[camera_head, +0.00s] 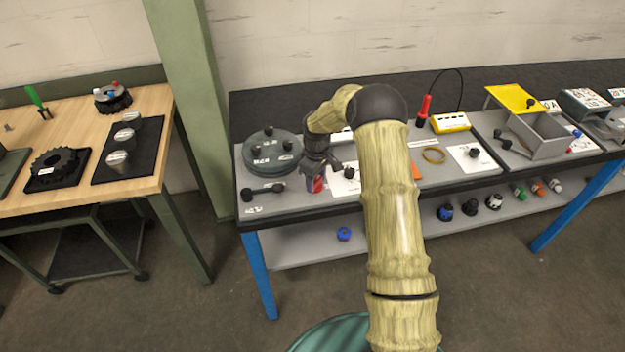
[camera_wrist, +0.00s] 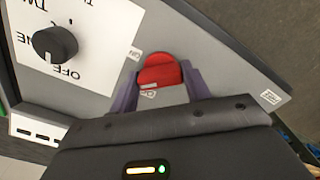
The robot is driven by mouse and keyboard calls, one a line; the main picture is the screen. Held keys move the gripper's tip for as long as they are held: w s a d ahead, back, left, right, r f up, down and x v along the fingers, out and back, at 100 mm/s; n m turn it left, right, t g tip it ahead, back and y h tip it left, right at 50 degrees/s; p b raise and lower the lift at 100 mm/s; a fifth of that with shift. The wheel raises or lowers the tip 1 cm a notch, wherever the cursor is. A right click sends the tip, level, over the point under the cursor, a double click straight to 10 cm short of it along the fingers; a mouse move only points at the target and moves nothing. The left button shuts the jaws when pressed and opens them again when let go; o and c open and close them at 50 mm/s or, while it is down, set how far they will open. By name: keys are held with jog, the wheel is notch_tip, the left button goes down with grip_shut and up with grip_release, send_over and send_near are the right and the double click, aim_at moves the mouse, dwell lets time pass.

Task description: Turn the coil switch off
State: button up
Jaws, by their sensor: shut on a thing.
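My gripper (camera_wrist: 160,82) reaches down to the grey bench top, its two purple fingers shut on the sides of a red switch-like part (camera_wrist: 158,69). In the head view my gripper (camera_head: 314,178) is at the bench's front left, with a little red showing between the fingers. Small white labels lie beside the red part; I cannot read them clearly. Whether the red part is the coil switch, and how it is set, I cannot tell. Left of the gripper in the wrist view is a black knob (camera_wrist: 55,43) on a white card (camera_wrist: 100,50) marked OFF and TWO.
A round green-grey unit with black knobs (camera_head: 271,153) stands left of my gripper. A black handle-like part (camera_head: 262,192) lies in front of it. A yellow meter (camera_head: 450,122), a yellow ring (camera_head: 433,155) and a grey open box (camera_head: 540,135) are farther right.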

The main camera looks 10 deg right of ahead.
jog(key=n, duration=0.5)
jog(key=shift+w+r+n+p, duration=0.15)
jog(key=shift+r+n+p, duration=0.05)
jog(key=shift+n+p, duration=0.2)
jog(key=shift+a+n, duration=0.25)
jog(key=shift+n, duration=0.85)
jog(key=shift+w+d+n, duration=0.1)
jog(key=shift+n, duration=0.8)
jog(key=shift+c, duration=0.2)
jog(key=shift+o, duration=0.2)
jog(key=shift+d, duration=0.15)
jog(key=o, duration=0.9)
jog(key=shift+o, duration=0.3)
jog(key=shift+s+f, duration=0.1)
jog(key=shift+s, duration=0.1)
